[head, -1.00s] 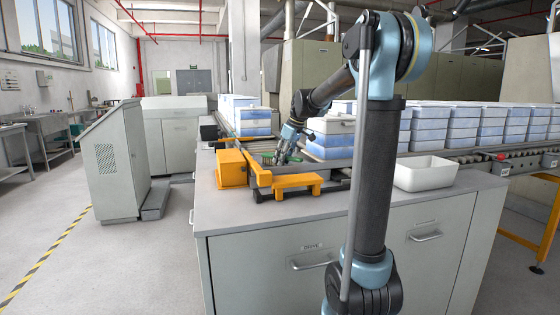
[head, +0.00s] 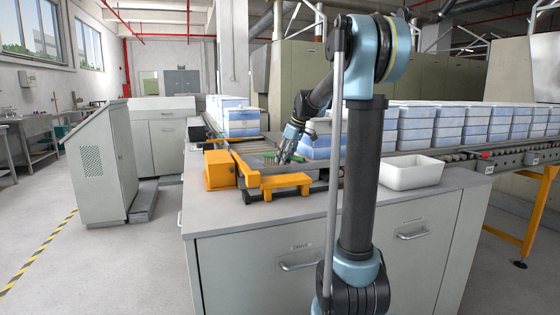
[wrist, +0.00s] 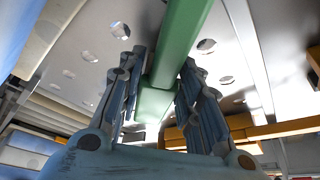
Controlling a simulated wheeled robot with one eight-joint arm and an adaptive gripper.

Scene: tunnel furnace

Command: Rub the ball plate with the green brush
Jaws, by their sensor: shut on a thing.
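My gripper (head: 286,158) is low over the conveyor section at the back of the grey bench. In the wrist view the gripper (wrist: 160,62) is shut around the green brush (wrist: 187,30), a long bar with a block between the fingers. In the head view the brush (head: 270,157) shows as a small green strip beside the fingers. The ball plate (wrist: 88,58), a grey sheet with round holes, fills the background of the wrist view. In the head view its surface is small and partly hidden by my gripper. I cannot tell whether the brush touches it.
A yellow box (head: 219,170) and a yellow bracket (head: 272,186) stand at the plate's left and front. A white bin (head: 413,173) sits to the right on the bench. Stacks of blue-and-white boxes (head: 240,121) stand behind. The bench front is clear.

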